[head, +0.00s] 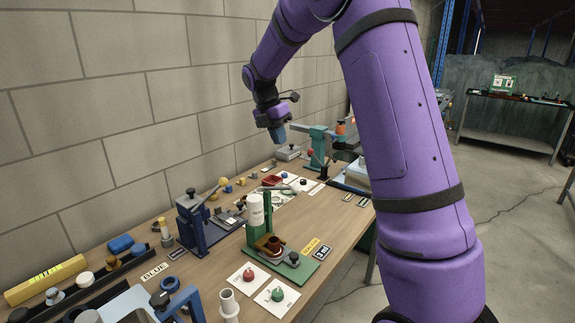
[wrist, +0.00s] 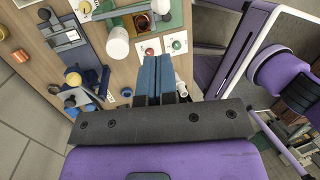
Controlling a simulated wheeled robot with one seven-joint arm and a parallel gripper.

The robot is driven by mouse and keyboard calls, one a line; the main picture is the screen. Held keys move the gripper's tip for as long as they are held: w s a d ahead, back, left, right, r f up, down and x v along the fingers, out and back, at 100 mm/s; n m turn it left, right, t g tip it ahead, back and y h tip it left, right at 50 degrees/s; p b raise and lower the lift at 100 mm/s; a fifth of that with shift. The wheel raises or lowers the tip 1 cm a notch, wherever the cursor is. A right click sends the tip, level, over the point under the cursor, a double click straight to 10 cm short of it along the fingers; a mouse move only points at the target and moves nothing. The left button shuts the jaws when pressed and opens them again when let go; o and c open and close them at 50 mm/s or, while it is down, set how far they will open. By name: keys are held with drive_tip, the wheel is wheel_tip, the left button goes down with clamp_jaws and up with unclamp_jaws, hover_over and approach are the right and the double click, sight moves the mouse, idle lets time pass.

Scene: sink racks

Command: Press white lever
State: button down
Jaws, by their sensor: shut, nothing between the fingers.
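My gripper (head: 278,134) is raised above the back of the bench in the head view, with its blue fingers pointing down. In the wrist view its fingers (wrist: 158,78) are together and hold nothing. A green press (head: 268,232) with an upright white cylinder (head: 256,210) stands on the bench, below and in front of my gripper. The white cylinder also shows in the wrist view (wrist: 118,42), apart from my fingers. I cannot tell for sure which part is the white lever.
A blue press (head: 192,222) with a tan-knobbed handle stands left of the green one. Cards with a red knob (head: 248,274) and a green knob (head: 277,293) lie in front. A teal device (head: 318,145) stands farther back. A block wall runs along the left.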

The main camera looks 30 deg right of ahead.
sight(296, 184)
drive_tip(key=x, duration=1.3)
drive_tip(key=shift+d+f, duration=0.1)
drive_tip(key=shift+f, duration=0.25)
drive_tip(key=shift+s+d+f+t, duration=0.15)
drive_tip(key=shift+s+f+t, duration=0.25)
drive_tip(key=shift+f+t, duration=0.1)
drive_tip(key=f+t, duration=0.1)
drive_tip(key=s+f+t+y, duration=0.1)
drive_tip(key=f+t, duration=0.1)
drive_tip(key=shift+s+d+f+y, duration=0.3)
drive_tip(key=shift+f, duration=0.05)
drive_tip(key=f, duration=0.4)
drive_tip(key=shift+s, duration=0.25)
drive_tip(key=shift+s+f, duration=0.1)
drive_tip(key=shift+s, duration=0.05)
